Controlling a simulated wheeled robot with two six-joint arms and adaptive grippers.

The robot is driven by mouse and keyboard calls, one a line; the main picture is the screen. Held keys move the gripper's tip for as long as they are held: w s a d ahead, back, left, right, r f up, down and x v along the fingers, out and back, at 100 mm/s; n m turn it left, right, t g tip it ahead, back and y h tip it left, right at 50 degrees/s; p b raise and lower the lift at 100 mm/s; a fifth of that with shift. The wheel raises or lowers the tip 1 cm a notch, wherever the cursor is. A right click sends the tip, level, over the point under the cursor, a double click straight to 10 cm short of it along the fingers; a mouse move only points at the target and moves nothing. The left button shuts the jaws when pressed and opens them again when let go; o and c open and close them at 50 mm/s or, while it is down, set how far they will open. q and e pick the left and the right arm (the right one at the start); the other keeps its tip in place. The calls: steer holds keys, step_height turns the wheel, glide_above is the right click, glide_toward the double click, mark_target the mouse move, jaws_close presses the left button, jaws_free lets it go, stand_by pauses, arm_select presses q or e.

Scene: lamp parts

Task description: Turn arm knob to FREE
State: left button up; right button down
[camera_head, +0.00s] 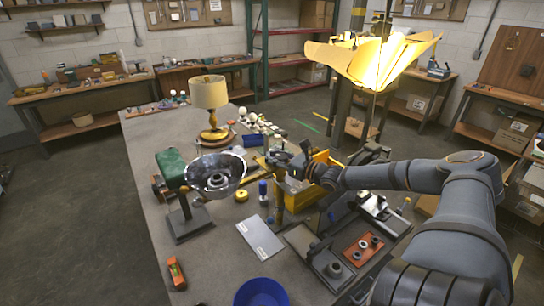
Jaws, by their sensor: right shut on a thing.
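My right gripper (286,162) reaches in from the right over the middle of the workbench. It is shut on a small dark part that its own fingers mostly cover. I cannot tell for sure whether this is the arm knob, and no FREE mark is readable. A brass-coloured upright (279,198) stands just below the gripper. My left gripper is not in view.
A cream-shaded lamp (209,93) stands at the far end of the grey workbench (215,263). A glowing petalled lamp (373,59) rises behind. Yellow bins (296,193) crowd the gripper. A blue bowl (261,293) is at the front. The bench's front left is mostly clear.

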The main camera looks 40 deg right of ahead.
steer(key=shift+r, duration=0.15)
stand_by(0.8)
steer(key=c, duration=1)
jaws_free()
steer(key=shift+c, duration=0.2)
